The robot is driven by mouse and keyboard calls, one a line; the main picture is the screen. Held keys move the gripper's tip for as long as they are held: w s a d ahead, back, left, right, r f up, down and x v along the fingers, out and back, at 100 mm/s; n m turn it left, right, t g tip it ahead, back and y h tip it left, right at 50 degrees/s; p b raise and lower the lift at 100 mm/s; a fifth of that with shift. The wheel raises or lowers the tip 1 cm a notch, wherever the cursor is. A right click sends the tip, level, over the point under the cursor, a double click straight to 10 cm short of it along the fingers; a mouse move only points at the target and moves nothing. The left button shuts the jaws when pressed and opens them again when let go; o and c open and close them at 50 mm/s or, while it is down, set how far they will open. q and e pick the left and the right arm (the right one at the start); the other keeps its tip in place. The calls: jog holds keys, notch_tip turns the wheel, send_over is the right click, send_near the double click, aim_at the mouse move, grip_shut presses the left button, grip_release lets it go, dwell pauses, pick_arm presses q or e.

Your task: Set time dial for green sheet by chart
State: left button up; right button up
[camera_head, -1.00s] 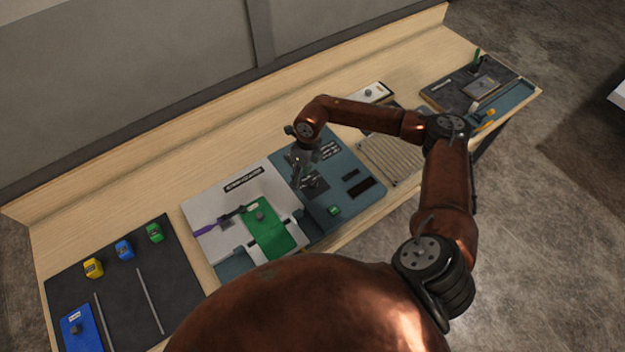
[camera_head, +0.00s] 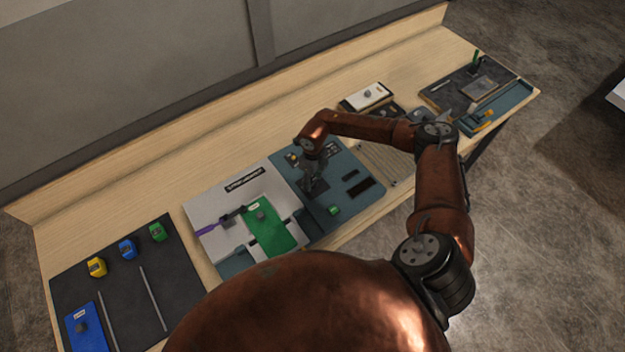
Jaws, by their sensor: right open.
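The green sheet (camera_head: 271,229) lies on the light grey plate (camera_head: 215,208) of the console, with a small knob on it. The teal control panel (camera_head: 333,213) is just right of it, with dark slots and a small green block (camera_head: 334,210). My right gripper (camera_head: 313,188) is open and points down over the dark square area of this panel. It hides what lies under it, so I cannot make out the dial or tell whether the fingers touch it. The white card with a knob (camera_head: 366,95) stands behind the arm; its print is unreadable. My left gripper is not in view.
A dark mat (camera_head: 185,270) at the left bears yellow (camera_head: 96,267), blue (camera_head: 127,249) and green (camera_head: 157,231) blocks, two rods and a blue sheet (camera_head: 87,329). A purple-handled tool (camera_head: 206,230) lies on the grey plate. A tool tray (camera_head: 509,99) is at the far right.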

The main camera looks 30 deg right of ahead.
jog(key=c, duration=1.1)
jog(key=shift+c, duration=0.2)
